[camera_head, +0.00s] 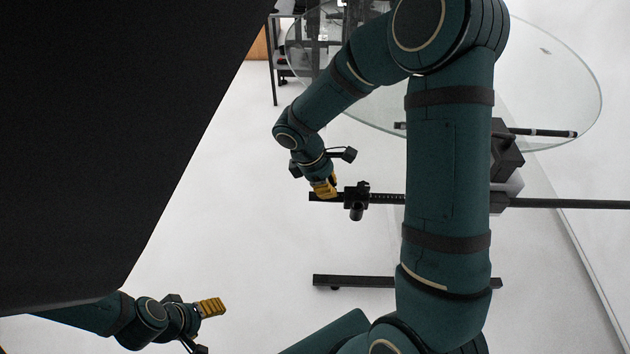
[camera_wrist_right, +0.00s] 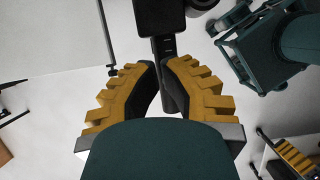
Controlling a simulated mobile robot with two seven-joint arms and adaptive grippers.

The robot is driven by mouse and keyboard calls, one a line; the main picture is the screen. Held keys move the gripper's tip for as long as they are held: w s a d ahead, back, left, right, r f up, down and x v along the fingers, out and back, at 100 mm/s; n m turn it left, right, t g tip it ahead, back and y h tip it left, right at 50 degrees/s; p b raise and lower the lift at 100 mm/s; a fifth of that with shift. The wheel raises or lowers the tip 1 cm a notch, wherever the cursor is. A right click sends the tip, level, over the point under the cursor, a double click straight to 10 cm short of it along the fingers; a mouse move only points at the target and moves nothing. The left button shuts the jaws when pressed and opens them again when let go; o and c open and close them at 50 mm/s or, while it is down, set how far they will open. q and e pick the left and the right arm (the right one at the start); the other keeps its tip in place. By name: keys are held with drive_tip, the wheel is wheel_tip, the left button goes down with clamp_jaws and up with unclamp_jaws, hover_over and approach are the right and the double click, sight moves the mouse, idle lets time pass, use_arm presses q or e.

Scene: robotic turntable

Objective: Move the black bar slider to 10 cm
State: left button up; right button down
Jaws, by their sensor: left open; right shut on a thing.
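A black bar (camera_head: 385,198) with small pale marks runs level across the middle of the head view. The black slider (camera_head: 357,196), a block with a knob hanging below, sits on it near its left end. My right gripper (camera_head: 325,188) is at the bar's left end, just left of the slider. In the right wrist view, its yellow fingers (camera_wrist_right: 162,78) are closed around the bar's end (camera_wrist_right: 165,46), and the dark slider block (camera_wrist_right: 158,14) is at the top edge. My left gripper (camera_head: 213,307) is open and empty at lower left, away from the bar. The scale numbers are unreadable.
A round glass turntable (camera_head: 555,75) stands behind the bar. A black foot bar (camera_head: 350,281) lies on the floor below. My right arm hides part of the bar and stand. The pale floor between the left gripper and the bar is clear.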

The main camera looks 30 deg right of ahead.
sight(356, 188)
drive_tip(key=shift+s+d, duration=0.3)
drive_tip(key=shift+d, duration=0.2)
drive_tip(key=s+d, duration=0.2)
drive_tip(key=d, duration=0.1)
drive_tip(key=s+d, duration=0.1)
drive_tip(key=shift+d, duration=0.4)
drive_tip(key=shift+a, duration=0.15)
